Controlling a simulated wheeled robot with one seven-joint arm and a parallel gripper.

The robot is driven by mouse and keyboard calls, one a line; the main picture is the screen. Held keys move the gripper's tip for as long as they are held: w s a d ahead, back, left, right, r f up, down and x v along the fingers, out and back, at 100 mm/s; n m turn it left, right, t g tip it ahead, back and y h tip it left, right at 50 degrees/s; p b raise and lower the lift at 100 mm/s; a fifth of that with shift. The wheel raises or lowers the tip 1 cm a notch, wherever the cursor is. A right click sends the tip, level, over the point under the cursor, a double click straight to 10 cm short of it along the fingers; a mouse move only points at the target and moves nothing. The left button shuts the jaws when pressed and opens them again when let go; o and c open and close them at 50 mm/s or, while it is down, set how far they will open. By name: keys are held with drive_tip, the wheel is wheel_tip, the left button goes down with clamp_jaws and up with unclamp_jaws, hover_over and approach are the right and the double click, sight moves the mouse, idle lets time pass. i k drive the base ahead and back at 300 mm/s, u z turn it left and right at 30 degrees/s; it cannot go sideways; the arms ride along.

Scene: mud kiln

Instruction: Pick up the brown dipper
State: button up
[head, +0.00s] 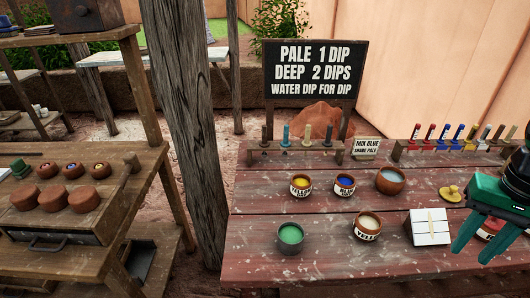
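Several upright dippers stand in a low wooden rack (293,151) at the back of the red table in the head view. The leftmost dipper (267,134) looks dark brown, the one beside it (286,135) is teal, and the other two (308,133) are greyish or dark. They are small, so I cannot tell for sure which is the brown dipper. My green gripper (472,254) is at the right edge, above the front right of the table, far from this rack.
A yellow-labelled bowl (301,187), a blue-labelled bowl (344,186), a brown bowl (390,181), a green cup (290,236) and a labelled pale-filled bowl (367,226) stand mid-table. A post (185,110) stands left.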

sight(264, 144)
drive_tip(key=z, duration=0.1)
drive_tip(key=k, duration=0.15)
drive_tip(key=z, duration=1.7)
drive_tip(key=k, duration=0.9)
drive_tip(key=u, duration=1.85)
drive_tip(key=i, duration=1)
drive_tip(key=z, duration=0.05)
